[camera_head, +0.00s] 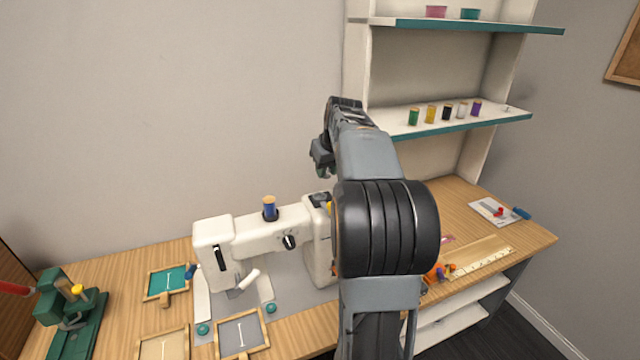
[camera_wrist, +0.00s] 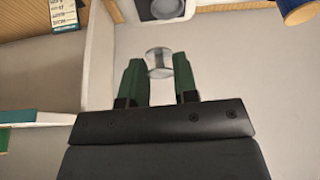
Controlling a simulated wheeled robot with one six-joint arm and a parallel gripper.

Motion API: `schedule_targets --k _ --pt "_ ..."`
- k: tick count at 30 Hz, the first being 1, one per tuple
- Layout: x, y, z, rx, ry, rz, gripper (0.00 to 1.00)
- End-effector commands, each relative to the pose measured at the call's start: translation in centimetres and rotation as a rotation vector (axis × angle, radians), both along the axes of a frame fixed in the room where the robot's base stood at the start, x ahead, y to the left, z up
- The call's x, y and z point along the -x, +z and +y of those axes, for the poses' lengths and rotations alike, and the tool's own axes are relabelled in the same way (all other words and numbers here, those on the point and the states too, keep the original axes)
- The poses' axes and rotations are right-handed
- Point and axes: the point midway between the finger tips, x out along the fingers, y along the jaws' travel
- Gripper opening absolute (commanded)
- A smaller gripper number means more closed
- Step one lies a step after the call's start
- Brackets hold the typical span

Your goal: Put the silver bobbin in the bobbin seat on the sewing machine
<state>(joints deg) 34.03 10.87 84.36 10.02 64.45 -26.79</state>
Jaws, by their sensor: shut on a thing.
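The silver bobbin (camera_wrist: 159,62) is held between the green fingers of my gripper (camera_wrist: 158,78) in the wrist view. In the head view my gripper (camera_head: 321,160) is raised above the right part of the white sewing machine (camera_head: 262,240), and the bobbin cannot be made out there. A dark round patch (camera_head: 319,199) on the machine's top, right of the blue thread spool (camera_head: 269,207), looks like the bobbin seat. It also shows at the top of the wrist view (camera_wrist: 166,8), apart from the bobbin. My arm hides the machine's right end.
A shelf (camera_head: 445,122) with several coloured spools stands behind and to the right of my arm. Small trays (camera_head: 165,284) and a green device (camera_head: 72,318) are on the table at left. A ruler (camera_head: 482,258) and small loose items lie at right.

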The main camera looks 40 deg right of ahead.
Motion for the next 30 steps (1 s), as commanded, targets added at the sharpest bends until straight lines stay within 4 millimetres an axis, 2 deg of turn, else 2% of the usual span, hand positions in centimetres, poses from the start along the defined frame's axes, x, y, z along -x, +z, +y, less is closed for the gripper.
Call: schedule_targets --k 8,11,15,18,30 --pt "-1.0 -1.5 0.7 0.000 -0.001 0.001 0.06" --pt "-1.6 -2.5 1.2 0.000 0.000 0.002 0.06" --pt "-1.5 -4.4 1.1 -0.001 -0.003 0.002 0.06" --pt "-1.5 -5.2 1.0 0.000 -0.002 0.000 0.06" --pt "-1.5 -5.6 1.0 0.001 -0.003 -0.001 0.06"
